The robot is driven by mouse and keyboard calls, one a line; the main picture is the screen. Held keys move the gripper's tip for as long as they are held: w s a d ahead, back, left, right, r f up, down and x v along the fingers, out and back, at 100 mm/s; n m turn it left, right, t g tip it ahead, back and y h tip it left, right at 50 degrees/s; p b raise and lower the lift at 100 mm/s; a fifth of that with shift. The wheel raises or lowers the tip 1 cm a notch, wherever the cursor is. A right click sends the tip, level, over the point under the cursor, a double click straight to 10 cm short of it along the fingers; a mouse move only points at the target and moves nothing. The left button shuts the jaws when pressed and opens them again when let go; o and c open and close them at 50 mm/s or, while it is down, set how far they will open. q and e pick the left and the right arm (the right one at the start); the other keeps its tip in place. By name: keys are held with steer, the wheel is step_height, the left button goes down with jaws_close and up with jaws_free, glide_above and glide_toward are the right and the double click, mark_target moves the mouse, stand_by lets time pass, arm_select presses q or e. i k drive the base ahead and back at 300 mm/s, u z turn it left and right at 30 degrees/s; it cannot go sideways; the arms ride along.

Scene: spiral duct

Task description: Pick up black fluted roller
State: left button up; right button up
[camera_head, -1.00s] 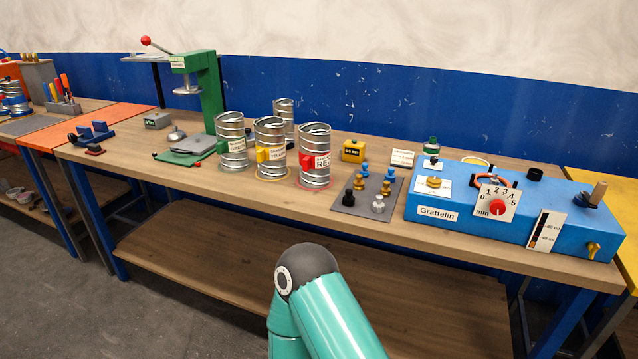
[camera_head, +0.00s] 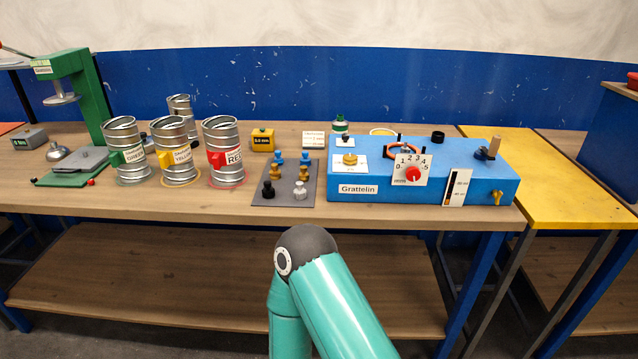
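A small black roller (camera_head: 268,190) stands at the front left of a dark grey mat (camera_head: 284,199) on the wooden workbench. Its fluting is too small to make out. Beside it on the mat stand a silver roller (camera_head: 300,191), two brass ones (camera_head: 275,173) and two blue ones (camera_head: 305,158). Neither of my grippers is in view. A teal link of one of my arms rises at the bottom middle, below the bench's front edge and apart from the roller.
Three labelled metal duct cans (camera_head: 225,150) stand left of the mat, with another behind. A blue Grattelin box (camera_head: 400,190) stands to the right, with a black cap (camera_head: 437,137) on top. A yellow block (camera_head: 263,140) sits behind the mat. A green press (camera_head: 85,95) is at left.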

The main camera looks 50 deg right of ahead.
mark_target(268, 191)
steer(key=z, duration=0.6)
steer(key=i, duration=0.65)
steer(key=z, duration=0.1)
